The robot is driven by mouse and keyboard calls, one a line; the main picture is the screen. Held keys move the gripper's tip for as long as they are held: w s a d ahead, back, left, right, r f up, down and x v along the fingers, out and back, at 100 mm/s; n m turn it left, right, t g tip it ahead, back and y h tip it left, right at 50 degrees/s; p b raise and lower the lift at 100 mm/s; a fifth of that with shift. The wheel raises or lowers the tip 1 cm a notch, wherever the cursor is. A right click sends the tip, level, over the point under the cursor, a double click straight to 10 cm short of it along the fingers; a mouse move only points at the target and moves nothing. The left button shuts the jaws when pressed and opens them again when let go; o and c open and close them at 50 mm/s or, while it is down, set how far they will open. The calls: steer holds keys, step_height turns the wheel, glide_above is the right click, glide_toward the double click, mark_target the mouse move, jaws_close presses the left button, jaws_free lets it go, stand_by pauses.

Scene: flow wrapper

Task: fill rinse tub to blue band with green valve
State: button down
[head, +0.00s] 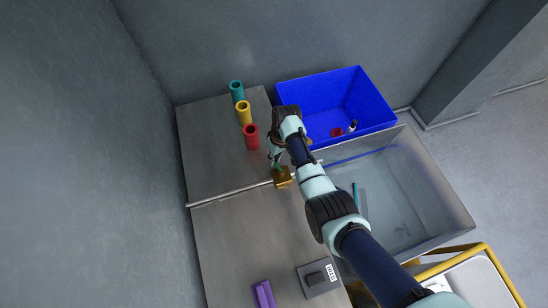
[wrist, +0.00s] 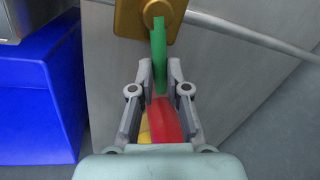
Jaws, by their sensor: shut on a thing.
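The green valve (wrist: 159,50) has a lever on a brass body (wrist: 128,18), which also shows on the counter in the head view (head: 283,178). My gripper (wrist: 160,68) is shut on the green lever, with one finger on each side of it. In the head view my gripper (head: 275,155) reaches down beside the brass body, and my arm hides part of the tub. The grey rinse tub (head: 440,190) stands to the right of the counter. A blue band (head: 345,159) runs along its far inner wall. I cannot make out the water level.
Teal (head: 236,90), yellow (head: 243,112) and red (head: 251,136) cylinders stand on the counter. A blue bin (head: 300,90) behind the tub holds small items. A purple block (head: 264,293) and a grey switch box (head: 318,278) are near the front. A rail (head: 225,195) crosses the counter.

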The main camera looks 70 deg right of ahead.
steer(key=c, duration=1.2)
jaws_free()
steer(key=shift+o, duration=0.2)
step_height(320, 180, up, 12)
steer(key=s+d, duration=0.1)
steer(key=shift+s+d, duration=0.2)
steer(key=shift+d, duration=0.2)
